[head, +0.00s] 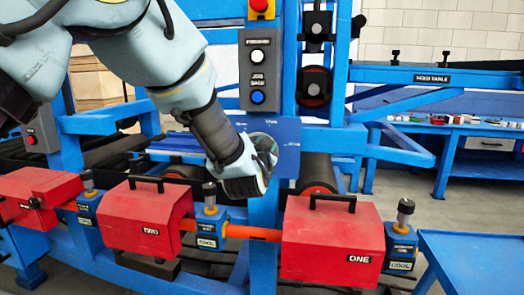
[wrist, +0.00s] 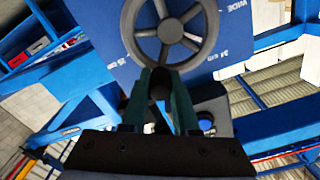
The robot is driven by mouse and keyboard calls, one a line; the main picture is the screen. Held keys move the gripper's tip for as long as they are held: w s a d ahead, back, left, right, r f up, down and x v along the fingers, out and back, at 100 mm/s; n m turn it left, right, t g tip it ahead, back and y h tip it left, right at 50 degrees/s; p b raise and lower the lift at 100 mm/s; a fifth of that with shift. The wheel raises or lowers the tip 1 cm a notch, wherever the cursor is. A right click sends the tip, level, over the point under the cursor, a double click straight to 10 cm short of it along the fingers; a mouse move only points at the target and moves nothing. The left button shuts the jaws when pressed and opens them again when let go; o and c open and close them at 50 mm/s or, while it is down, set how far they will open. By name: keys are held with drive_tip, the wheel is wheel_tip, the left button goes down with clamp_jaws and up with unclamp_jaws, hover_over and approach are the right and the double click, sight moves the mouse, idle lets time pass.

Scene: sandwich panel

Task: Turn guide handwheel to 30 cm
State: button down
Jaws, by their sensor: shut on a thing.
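The guide handwheel (wrist: 170,31) is a grey spoked wheel on a blue plate (wrist: 103,62) in the wrist view. The plate has white marks, upside down there, with "WIDE" and "cm" figures; I cannot make out a pointer. My gripper (wrist: 160,76) is shut on the handwheel's dark handle (wrist: 160,90), at the rim's lower edge in that view. In the head view my gripper (head: 262,170) is against the handwheel (head: 265,143), and my wrist hides most of the wheel and part of the plate (head: 288,133).
A grey button box (head: 258,72) with a red stop button (head: 261,8) is just above the wheel. Red boxes marked TWO (head: 150,222) and ONE (head: 331,245) stand below it. Blue frame beams surround the wheel. A blue table (head: 470,262) is at lower right.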

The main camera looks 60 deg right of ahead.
sight(276, 150)
drive_tip(key=f+m+b, duration=0.1)
drive_tip(key=m, duration=0.1)
drive_tip(key=s+f+m+b, duration=0.1)
drive_tip(key=m, duration=0.2)
drive_tip(key=s+f+m, duration=0.1)
drive_tip(key=m, duration=0.1)
drive_tip(key=shift+d+b, duration=0.3)
drive_tip(key=shift+b, duration=0.1)
drive_tip(key=shift+f+m+b, duration=0.1)
drive_tip(key=shift+f+m, duration=0.35)
drive_tip(key=shift+m, duration=0.6)
drive_tip(key=shift+f+m+b, duration=0.15)
drive_tip(key=shift+f+m, duration=0.25)
drive_tip(key=shift+m, duration=0.7)
drive_tip(key=shift+f+m+b, duration=0.1)
drive_tip(key=shift+f+m, duration=0.35)
drive_tip(key=shift+m, duration=0.6)
drive_tip(key=c, duration=0.7)
unclamp_jaws()
drive_tip(key=shift+w, duration=0.1)
drive_tip(key=shift+a, duration=0.1)
